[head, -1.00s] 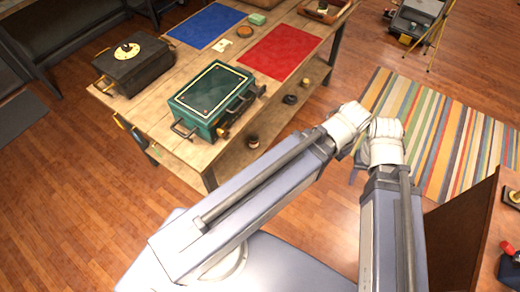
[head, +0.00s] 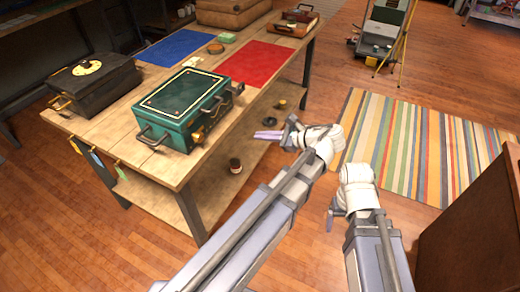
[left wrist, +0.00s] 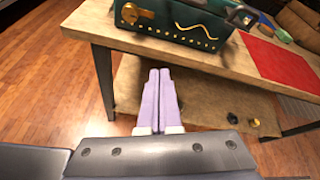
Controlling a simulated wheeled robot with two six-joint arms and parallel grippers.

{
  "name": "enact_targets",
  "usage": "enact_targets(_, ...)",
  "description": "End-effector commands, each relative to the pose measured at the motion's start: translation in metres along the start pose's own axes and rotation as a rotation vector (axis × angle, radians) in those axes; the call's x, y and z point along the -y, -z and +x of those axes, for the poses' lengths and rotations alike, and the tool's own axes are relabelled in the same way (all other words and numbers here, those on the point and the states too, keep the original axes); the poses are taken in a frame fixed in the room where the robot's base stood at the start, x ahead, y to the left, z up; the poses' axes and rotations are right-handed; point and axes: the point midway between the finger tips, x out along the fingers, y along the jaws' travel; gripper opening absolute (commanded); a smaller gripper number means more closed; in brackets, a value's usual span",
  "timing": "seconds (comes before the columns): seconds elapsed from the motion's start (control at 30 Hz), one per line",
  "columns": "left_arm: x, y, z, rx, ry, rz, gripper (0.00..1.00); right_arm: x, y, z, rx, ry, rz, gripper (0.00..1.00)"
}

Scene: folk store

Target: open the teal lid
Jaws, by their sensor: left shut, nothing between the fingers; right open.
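The teal box (head: 172,128) stands near the front edge of the wooden table, its teal lid (head: 184,93) down, with gold trim on top and dark handles at the sides. Its front, with a brass latch and a wavy gold line, shows at the top of the left wrist view (left wrist: 175,25). My left gripper (head: 268,135) is shut and empty, in the air beside the table, right of the box and apart from it. Its fingers (left wrist: 158,100) point toward the table edge. My right gripper (head: 331,219) hangs lower over the floor, away from the table; its fingers are small in the picture.
A black case (head: 98,83) stands left of the teal box. Blue (head: 178,49) and red (head: 258,68) mats lie behind it. A lower shelf (head: 225,150) holds small round items. A striped rug (head: 400,140) and a brown cabinet (head: 475,220) are at right.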

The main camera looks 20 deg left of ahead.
Motion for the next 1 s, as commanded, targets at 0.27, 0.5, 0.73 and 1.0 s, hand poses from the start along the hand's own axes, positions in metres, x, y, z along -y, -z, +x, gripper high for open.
enact_targets(0.27,0.020,0.011,0.027,0.307,0.040,0.276,0.00,0.007,0.005,0.078,0.000,0.000,0.000,0.81)
enact_targets(0.5,0.028,0.004,0.026,0.405,0.033,0.360,0.00,0.009,0.005,0.090,0.000,0.000,0.000,0.81)
enact_targets(0.73,0.028,0.000,0.029,0.409,0.031,0.365,0.00,0.009,0.005,0.088,0.000,0.000,0.000,0.81)
enact_targets(1.0,0.031,-0.012,0.059,0.408,0.030,0.363,0.00,0.009,0.005,0.089,0.000,0.000,0.000,0.81)
